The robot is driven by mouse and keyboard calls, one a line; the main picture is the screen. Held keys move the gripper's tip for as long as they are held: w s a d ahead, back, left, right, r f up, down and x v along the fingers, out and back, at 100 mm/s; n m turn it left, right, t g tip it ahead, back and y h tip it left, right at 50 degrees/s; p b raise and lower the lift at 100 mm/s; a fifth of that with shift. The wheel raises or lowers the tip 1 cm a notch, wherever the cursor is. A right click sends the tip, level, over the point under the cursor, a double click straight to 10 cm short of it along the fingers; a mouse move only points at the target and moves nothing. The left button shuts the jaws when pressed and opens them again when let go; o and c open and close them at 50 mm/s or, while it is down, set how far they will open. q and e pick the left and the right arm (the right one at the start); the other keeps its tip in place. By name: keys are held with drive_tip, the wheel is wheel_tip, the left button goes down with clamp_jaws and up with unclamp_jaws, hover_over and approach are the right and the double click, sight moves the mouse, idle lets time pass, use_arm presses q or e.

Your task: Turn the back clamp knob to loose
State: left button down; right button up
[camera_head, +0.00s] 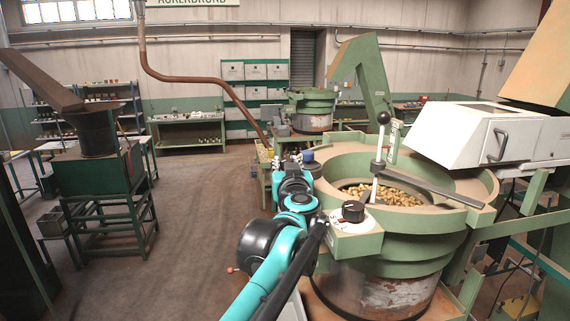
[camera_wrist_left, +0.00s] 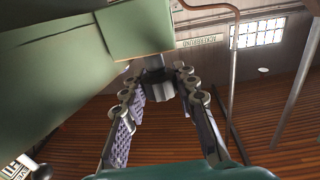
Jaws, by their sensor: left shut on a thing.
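A dark knob (camera_wrist_left: 161,90) on a short stem sticks out from a green housing (camera_wrist_left: 135,28) in the left wrist view. My left gripper (camera_wrist_left: 157,80) has its two fingers on either side of this knob and is shut on it. In the head view my left gripper (camera_head: 292,166) is at the left side of the green hopper bowl (camera_head: 440,217), mostly hidden behind my own wrist. The knob it holds cannot be made out there. Which setting the knob is at cannot be read. My right gripper is not in view.
A black dial knob (camera_head: 353,211) sits on a green box at the bowl's front left. A lever with a black ball (camera_head: 383,118) rises beside it. Brass nuts (camera_head: 385,194) lie in the bowl. A white hood (camera_head: 490,137) stands right.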

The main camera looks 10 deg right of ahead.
use_arm(q)
drive_tip(key=shift+n+y, duration=0.3)
drive_tip(key=shift+y, duration=0.1)
drive_tip(key=c, duration=1.1)
unclamp_jaws()
drive_tip(key=shift+c, duration=0.2)
drive_tip(key=s, duration=1.2)
drive_tip(key=shift+a, duration=0.1)
